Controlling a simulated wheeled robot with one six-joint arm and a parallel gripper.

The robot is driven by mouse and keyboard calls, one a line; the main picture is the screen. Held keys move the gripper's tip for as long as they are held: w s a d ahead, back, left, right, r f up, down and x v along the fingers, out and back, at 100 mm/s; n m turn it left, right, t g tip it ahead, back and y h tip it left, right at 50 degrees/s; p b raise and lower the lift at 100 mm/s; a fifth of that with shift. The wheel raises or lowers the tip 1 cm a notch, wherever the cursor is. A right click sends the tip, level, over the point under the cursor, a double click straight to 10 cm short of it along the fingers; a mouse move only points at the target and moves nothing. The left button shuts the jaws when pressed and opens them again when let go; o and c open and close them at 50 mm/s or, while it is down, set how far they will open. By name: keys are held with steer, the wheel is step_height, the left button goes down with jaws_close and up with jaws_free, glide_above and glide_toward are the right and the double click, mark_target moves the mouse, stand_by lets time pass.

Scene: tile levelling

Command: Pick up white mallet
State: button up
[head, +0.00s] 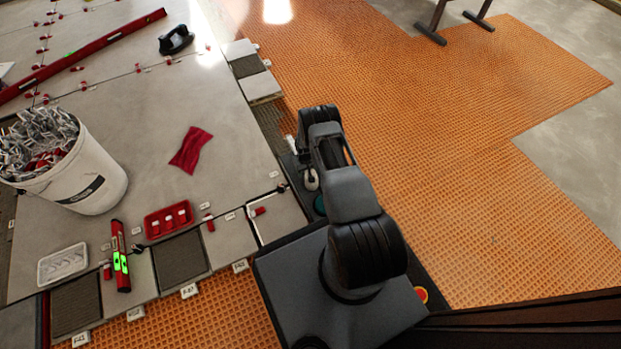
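A small white rounded object (311,180) shows just left of my arm, on a dark surface beside the tiled floor. It may be the white mallet's head, but most of it is hidden and I cannot be sure. My arm reaches away from its base and bends down at its far end, close to this object. My gripper is hidden or merges with the dark arm links there. I cannot see its fingers or whether it holds anything.
A white bucket (98,185) full of metal clips stands on grey tiles at left. Near it are a red tray (168,219), a white tray (62,264), a small level (121,258) and a red cloth (190,150). Orange matting (480,150) at right is clear.

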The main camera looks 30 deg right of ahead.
jaws_close()
stand_by(0.3)
